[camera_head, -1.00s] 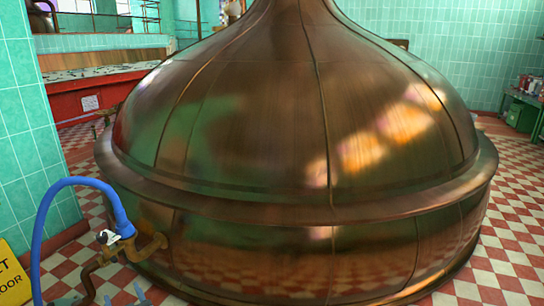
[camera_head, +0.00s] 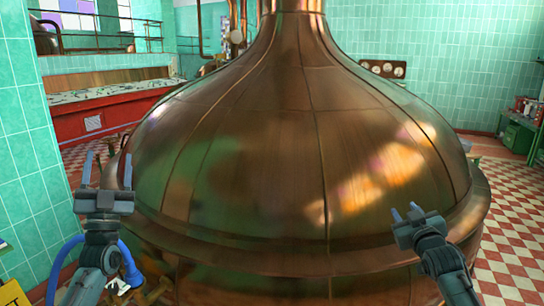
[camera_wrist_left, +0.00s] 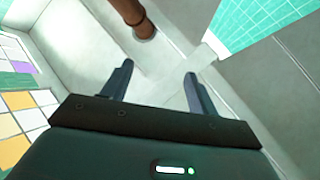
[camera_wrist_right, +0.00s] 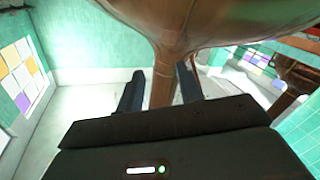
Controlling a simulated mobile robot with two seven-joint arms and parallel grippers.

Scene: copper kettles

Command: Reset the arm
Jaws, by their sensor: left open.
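My left gripper (camera_head: 107,168) is raised at the left of the head view, in front of the copper kettle's left edge. Its fingers stand apart and empty, also in the left wrist view (camera_wrist_left: 157,75). My right gripper (camera_head: 404,210) is raised in front of the kettle's lower right. Its fingers are apart and empty in the right wrist view (camera_wrist_right: 160,75), with the kettle's neck (camera_wrist_right: 166,75) behind them. Both grippers point upward.
The large copper kettle (camera_head: 280,150) fills the middle. A blue hose (camera_head: 65,262) is at the lower left, partly behind my left arm. Green tiled walls (camera_head: 470,60) stand behind and at left. Checkered floor (camera_head: 510,225) is open at right.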

